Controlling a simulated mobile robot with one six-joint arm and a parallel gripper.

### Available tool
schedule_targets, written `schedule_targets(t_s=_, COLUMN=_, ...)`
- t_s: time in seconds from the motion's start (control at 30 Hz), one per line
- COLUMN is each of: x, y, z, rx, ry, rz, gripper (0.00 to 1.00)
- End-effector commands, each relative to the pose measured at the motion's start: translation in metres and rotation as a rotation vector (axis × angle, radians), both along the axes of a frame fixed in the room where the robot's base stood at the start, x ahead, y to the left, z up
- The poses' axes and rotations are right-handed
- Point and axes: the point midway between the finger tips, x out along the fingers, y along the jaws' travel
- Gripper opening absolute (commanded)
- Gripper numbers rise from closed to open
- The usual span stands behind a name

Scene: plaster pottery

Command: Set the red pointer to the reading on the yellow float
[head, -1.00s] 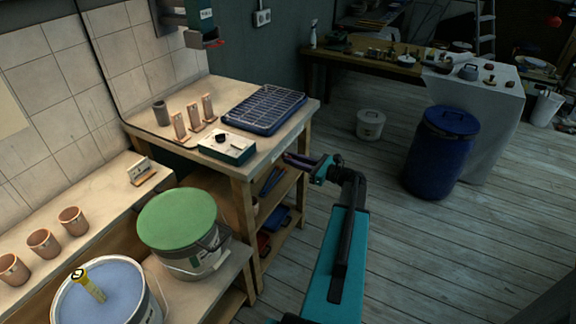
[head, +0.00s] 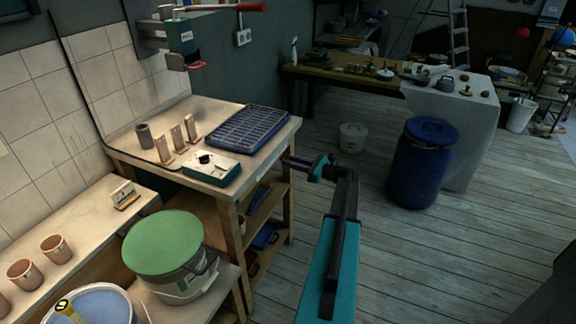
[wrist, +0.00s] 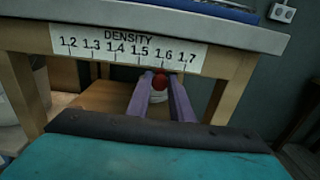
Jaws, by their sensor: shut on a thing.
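My gripper (wrist: 161,88) has its two purple fingers shut on the red pointer (wrist: 160,81), whose round red knob shows between the fingertips in the wrist view. The knob is under the white DENSITY scale (wrist: 128,49) on the table's front edge, just below the 1.6 label. In the head view my gripper (head: 287,160) is at the front edge of the table, and the pointer cannot be made out there. The yellow float (head: 68,308) stands tilted in the bucket of bluish liquid (head: 98,306) at the bottom left, partly cut off; its reading is too small to tell.
A blue rack (head: 248,126) and a green-white box (head: 212,168) are on the table (head: 262,153). A green-lidded bucket (head: 163,243) stands left of it.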

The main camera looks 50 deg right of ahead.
Motion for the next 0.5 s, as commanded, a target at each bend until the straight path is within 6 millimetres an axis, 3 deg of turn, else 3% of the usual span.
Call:
schedule_targets(t_s=0.3, x=-0.0009, y=-0.0009, z=-0.0006, rx=0.000, ry=0.001, rz=-0.002, gripper=0.00)
schedule_targets(t_s=0.33, x=-0.0009, y=-0.0009, z=-0.0006, rx=0.000, ry=0.001, rz=-0.001, gripper=0.21)
schedule_targets(t_s=0.43, x=-0.0007, y=-0.0007, z=-0.0005, rx=0.000, ry=0.001, rz=-0.001, gripper=0.38)
schedule_targets(t_s=0.5, x=-0.0004, y=-0.0004, z=-0.0004, rx=0.000, ry=0.001, rz=-0.001, gripper=0.38)
